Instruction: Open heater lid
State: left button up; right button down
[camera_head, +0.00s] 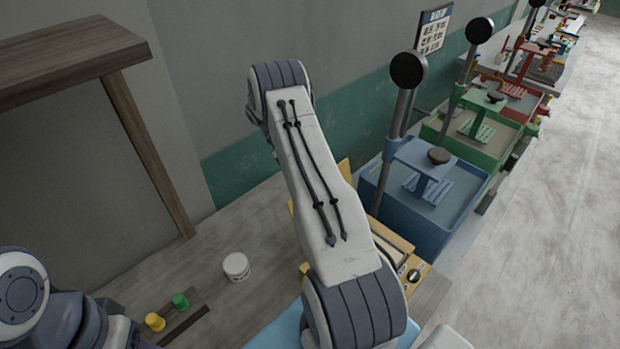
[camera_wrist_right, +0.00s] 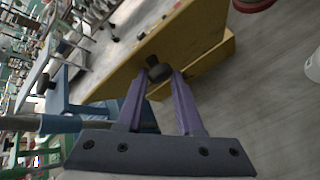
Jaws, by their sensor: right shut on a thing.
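The yellow heater (camera_head: 425,268) stands on the bench in the head view, mostly covered by my right arm. A yellow edge (camera_head: 345,172) also shows behind the arm. In the right wrist view, a broad yellow panel (camera_wrist_right: 192,42) slants across, with another yellow part (camera_wrist_right: 215,66) beside it. My right gripper (camera_wrist_right: 160,82) has its purple fingers on either side of a dark knob (camera_wrist_right: 155,68) at the panel's edge and is shut on it. How far the lid is open I cannot tell. My left gripper is out of view; only part of its arm shows at lower left.
A white tub (camera_head: 236,266) stands on the bench, with yellow (camera_head: 155,322) and green (camera_head: 180,301) small pieces in front. A blue press tray (camera_head: 410,210) stands right of the heater. A wooden shelf frame (camera_head: 150,150) stands at left.

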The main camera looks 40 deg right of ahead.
jog(key=shift+s+a+f, duration=0.25)
jog(key=shift+f, duration=0.3)
jog(key=c, duration=0.5)
grip_release()
jog(key=shift+a, duration=0.1)
jog(key=shift+r, duration=0.1)
jog(key=p+v, duration=0.1)
jog(key=v, duration=0.7)
jog(key=shift+s, duration=0.1)
